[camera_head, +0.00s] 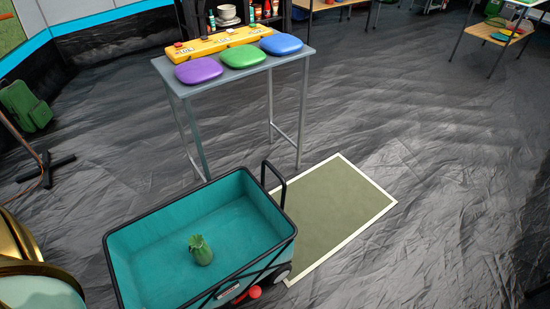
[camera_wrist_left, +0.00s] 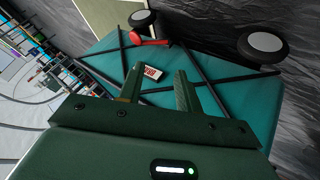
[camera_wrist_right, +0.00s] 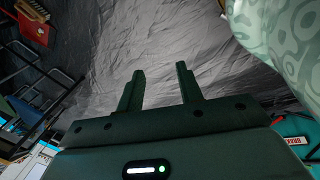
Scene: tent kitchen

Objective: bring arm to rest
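My left gripper (camera_wrist_left: 159,72) is open in the left wrist view, its two fingers apart with nothing between them. It points toward the side of a teal wagon (camera_wrist_left: 225,95); the gap between them cannot be judged. My right gripper (camera_wrist_right: 160,70) is open and empty in the right wrist view, pointing over the dark floor sheet (camera_wrist_right: 140,35). Neither gripper shows in the head view. The teal wagon (camera_head: 165,245) with a black rim stands at the lower middle there. A green, jar-like object (camera_head: 200,250) stands inside it.
A grey table (camera_head: 235,87) behind the wagon carries purple (camera_head: 199,70), green (camera_head: 243,56) and blue (camera_head: 281,44) pads and a yellow panel (camera_head: 220,42). An olive mat (camera_head: 335,210) lies right of the wagon. The floor at right is clear.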

